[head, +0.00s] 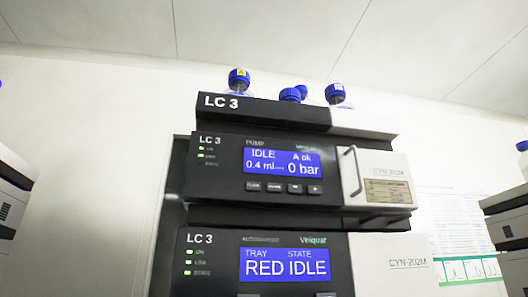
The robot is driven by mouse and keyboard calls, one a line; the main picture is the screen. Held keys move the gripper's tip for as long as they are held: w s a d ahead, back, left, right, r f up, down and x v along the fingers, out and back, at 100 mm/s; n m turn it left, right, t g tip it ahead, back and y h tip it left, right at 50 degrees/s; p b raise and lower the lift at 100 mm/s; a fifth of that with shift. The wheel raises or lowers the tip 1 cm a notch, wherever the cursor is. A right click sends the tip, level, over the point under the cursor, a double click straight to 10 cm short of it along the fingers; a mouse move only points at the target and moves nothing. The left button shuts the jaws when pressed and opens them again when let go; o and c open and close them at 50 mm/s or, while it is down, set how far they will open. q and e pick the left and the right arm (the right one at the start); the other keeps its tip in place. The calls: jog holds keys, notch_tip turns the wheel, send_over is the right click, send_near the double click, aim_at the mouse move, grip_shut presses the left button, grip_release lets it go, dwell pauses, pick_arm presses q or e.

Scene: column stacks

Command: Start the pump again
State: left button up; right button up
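The pump module (228,172) of the LC 3 stack is at the middle of the head view. Its blue display (281,162) reads IDLE, 0.4 ml, A ok and 0 bar. A row of small dark buttons (284,188) sits under the display; the leftmost label looks like FLOW, the others are too small to read surely. Green lamps (201,152) show at its left. Neither of my grippers is in view.
Below is a second LC 3 module (215,272) whose display reads TRAY RED, STATE IDLE. Blue-capped bottles (239,78) stand on top of the stack. Other stacks show at the left edge (12,195) and right edge (508,225). A paper chart (465,240) hangs on the wall.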

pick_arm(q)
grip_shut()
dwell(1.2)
